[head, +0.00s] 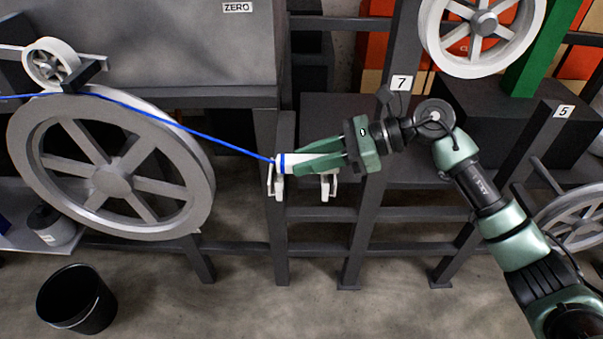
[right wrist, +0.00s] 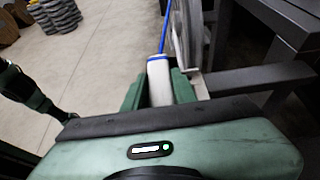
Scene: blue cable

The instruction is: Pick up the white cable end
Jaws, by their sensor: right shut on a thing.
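The white cable end (head: 297,161) is a short white cylinder with a blue band, at the end of the blue cable (head: 200,134). My right gripper (head: 292,163) is shut on it, with the green fingers on either side. In the right wrist view the white cable end (right wrist: 159,80) sits between the green fingers, and the blue cable (right wrist: 165,35) runs away from its tip. In the head view the cable runs taut up and left over the large grey wheel's top, under a small wheel. My left gripper is not in view.
A large grey wheel (head: 190,180) and a small wheel (head: 52,62) stand at left. White hooks (head: 327,187) are on the dark frame close below my right gripper. A black bucket (head: 76,300) stands on the floor at lower left. Open floor lies in front.

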